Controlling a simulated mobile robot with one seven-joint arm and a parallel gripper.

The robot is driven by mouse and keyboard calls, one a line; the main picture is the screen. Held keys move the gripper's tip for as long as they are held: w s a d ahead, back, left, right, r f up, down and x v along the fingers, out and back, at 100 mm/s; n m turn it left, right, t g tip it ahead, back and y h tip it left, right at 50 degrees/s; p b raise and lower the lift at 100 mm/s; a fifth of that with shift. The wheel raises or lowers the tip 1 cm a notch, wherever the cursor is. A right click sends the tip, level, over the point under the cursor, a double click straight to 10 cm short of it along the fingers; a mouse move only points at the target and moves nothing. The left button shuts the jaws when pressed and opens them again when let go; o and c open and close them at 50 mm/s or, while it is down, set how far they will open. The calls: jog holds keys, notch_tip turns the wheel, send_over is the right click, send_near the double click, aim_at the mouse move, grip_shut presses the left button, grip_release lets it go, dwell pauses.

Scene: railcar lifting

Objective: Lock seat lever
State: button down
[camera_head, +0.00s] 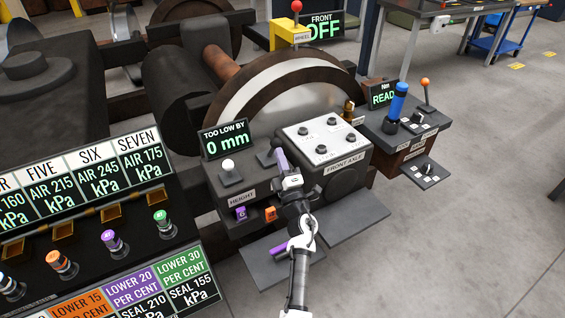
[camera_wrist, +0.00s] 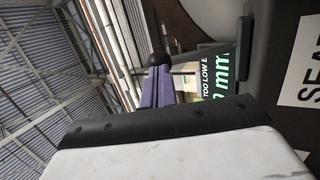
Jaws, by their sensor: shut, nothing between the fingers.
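My gripper is shut and holds nothing. It is close to the lever, but I cannot tell whether they touch.
A display (camera_head: 227,139) reads "TOO LOW BY 0 mm". A light knob panel (camera_head: 322,140) sits on the FRONT AXLE box (camera_head: 345,172). A purple bar (camera_head: 278,249) lies on the lower plate. A gauge rack (camera_head: 110,180) fills the left. Open floor (camera_head: 480,200) is at right.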

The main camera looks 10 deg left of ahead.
aim_at(275, 141)
jog(key=shift+r, duration=0.1)
jog(key=p, duration=0.2)
jog(key=r+g+p, duration=0.1)
jog(key=p, duration=0.1)
jog(key=r+p, duration=0.1)
jog(key=shift+w+a+h+p, duration=0.25)
jog(key=shift+w+h+p, duration=0.15)
jog(key=shift+w+a+r+p, duration=0.5)
jog(key=shift+w+p, duration=0.1)
jog(key=shift+p, duration=0.6)
jog(key=shift+x, duration=0.75)
jog(key=w+a+b, duration=0.2)
jog(key=w+a, duration=0.2)
jog(key=w, duration=0.1)
jog(key=shift+w+r, duration=0.15)
jog(key=shift+r, duration=0.35)
jog(key=shift+a, duration=0.2)
jog(key=shift+r, duration=0.1)
